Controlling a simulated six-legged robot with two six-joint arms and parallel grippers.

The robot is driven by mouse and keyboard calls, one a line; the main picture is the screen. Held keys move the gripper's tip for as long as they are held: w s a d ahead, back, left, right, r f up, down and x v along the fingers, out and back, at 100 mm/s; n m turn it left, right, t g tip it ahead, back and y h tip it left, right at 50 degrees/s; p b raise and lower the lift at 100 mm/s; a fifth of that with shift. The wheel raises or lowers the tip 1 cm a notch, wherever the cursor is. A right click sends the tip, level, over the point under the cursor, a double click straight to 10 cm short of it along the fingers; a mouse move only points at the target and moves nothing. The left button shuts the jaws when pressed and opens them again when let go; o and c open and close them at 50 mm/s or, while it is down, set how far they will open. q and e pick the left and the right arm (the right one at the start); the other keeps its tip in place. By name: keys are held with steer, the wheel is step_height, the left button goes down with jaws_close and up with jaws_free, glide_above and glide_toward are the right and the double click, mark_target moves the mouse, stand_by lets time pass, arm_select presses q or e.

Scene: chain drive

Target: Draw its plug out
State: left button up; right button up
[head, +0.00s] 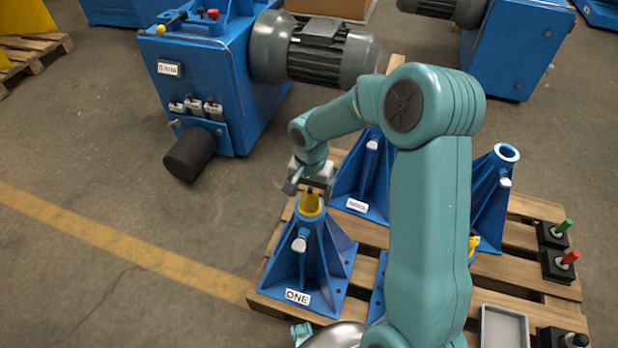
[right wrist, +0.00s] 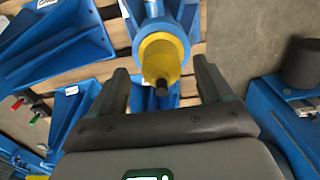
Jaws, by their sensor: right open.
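A yellow plug (head: 311,203) sits upright in the top of the blue stand (head: 305,262) labelled ONE. In the right wrist view the plug (right wrist: 159,55) shows as a yellow collar with a narrower, dark-tipped end. My right gripper (head: 307,188) is just above the plug in the head view. In the right wrist view the right gripper (right wrist: 163,80) is open, with one finger on each side of the plug's end and a gap at both sides. It holds nothing. I do not make out my left gripper.
The stand is on a wooden pallet (head: 515,277) with other blue stands, such as one with an open top (head: 490,205). Green (head: 564,226) and red (head: 569,258) handled items and a grey tray (head: 503,330) are at right. A blue machine (head: 215,80) stands behind; the left floor is clear.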

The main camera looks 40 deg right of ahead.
steer(key=shift+f, duration=1.35)
steer(key=c, duration=1.2)
steer(key=shift+w+r+p, duration=0.1)
steer(key=shift+r+p, duration=2.75)
steer(key=shift+r, duration=1.7)
